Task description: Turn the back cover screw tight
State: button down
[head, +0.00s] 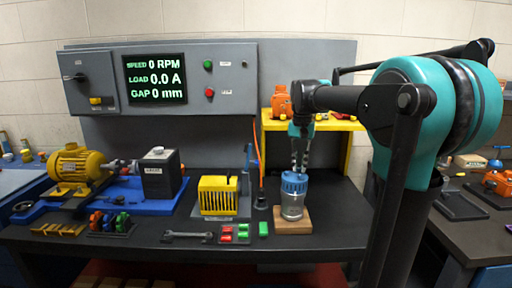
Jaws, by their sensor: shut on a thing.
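A small motor (291,211) with a silver body stands upright on a wooden block (309,226) near the right of the dark bench. Its blue back cover (292,187) is on top. My gripper (299,168) points straight down right above the back cover, its fingers reaching its top. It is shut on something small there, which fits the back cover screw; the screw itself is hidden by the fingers. How far the screw sits in the cover cannot be seen.
A yellow shelf (267,145) with an orange motor (281,100) stands behind my gripper. Left of the motor are a black stand with a blue tool (252,163), a yellow slotted block (218,196) and a wrench (188,235). The display panel (155,79) reads 0 RPM, 0.0 A, 0 mm.

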jog(key=m, duration=0.7)
jog(key=c, duration=1.7)
grip_release()
jog(key=n, duration=1)
jog(key=shift+f+n, duration=0.1)
jog(key=shift+n, duration=0.2)
jog(key=shift+c, duration=0.2)
